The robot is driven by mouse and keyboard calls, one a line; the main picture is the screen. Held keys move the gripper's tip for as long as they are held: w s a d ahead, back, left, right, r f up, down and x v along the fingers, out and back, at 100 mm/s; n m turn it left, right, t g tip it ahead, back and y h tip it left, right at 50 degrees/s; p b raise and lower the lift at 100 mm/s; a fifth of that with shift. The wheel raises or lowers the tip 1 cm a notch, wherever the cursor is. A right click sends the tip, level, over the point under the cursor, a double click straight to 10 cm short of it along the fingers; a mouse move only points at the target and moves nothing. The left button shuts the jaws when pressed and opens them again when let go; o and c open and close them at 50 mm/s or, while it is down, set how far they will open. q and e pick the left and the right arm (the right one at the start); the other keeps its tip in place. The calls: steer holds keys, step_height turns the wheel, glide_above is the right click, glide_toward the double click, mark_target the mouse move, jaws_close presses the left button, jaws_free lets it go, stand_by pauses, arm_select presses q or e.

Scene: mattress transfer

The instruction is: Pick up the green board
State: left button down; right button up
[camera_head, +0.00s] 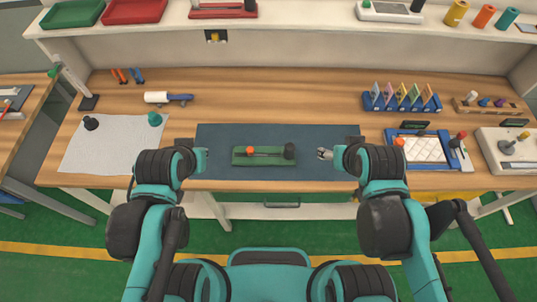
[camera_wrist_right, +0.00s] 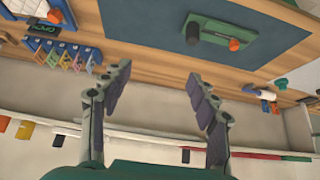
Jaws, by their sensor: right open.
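The green board (camera_head: 264,160) lies on the dark blue mat (camera_head: 225,137) at the middle of the table. An orange knob and a black knob stand on it. In the right wrist view the green board (camera_wrist_right: 210,33) shows at the top. My left gripper (camera_head: 203,160) is left of the board, apart from it; its jaw state is unclear. My right gripper (camera_head: 322,154) is right of the board, apart from it. In the right wrist view its fingers (camera_wrist_right: 160,90) are spread wide with nothing between them.
A white sheet (camera_head: 110,145) with a black and a teal knob lies at left. A white roller (camera_head: 160,97) lies behind it. A blue rack (camera_head: 401,103) with coloured cards stands back right, and a blue tray (camera_head: 391,150) front right. A shelf (camera_head: 290,17) runs along the back.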

steer(key=w+a+f+n+g+b, duration=0.1)
steer(key=w+a+f+g+b, duration=0.4)
steer(key=w+f, duration=0.4)
steer(key=n+g+b, duration=0.1)
steer(key=g+b, duration=0.1)
steer(key=b, duration=0.4)
glide_above(290, 146)
steer(key=f, duration=0.6)
steer(key=s+f, duration=0.1)
steer(key=f, duration=0.2)
steer(key=shift+f, duration=0.4)
steer(key=shift+w+a+f, duration=0.15)
steer(key=shift+f, duration=0.2)
step_height(290, 146, down, 2)
steer(key=shift+f+b, duration=0.25)
steer(key=shift+b, duration=0.05)
steer(key=f, duration=0.1)
steer(key=f+b, duration=0.1)
steer(key=f, duration=0.1)
steer(key=f+b, duration=0.1)
steer(key=f, duration=0.1)
steer(key=shift+w+f, duration=0.15)
steer(key=shift+w, duration=0.15)
steer(key=shift+c, duration=1)
jaws_close()
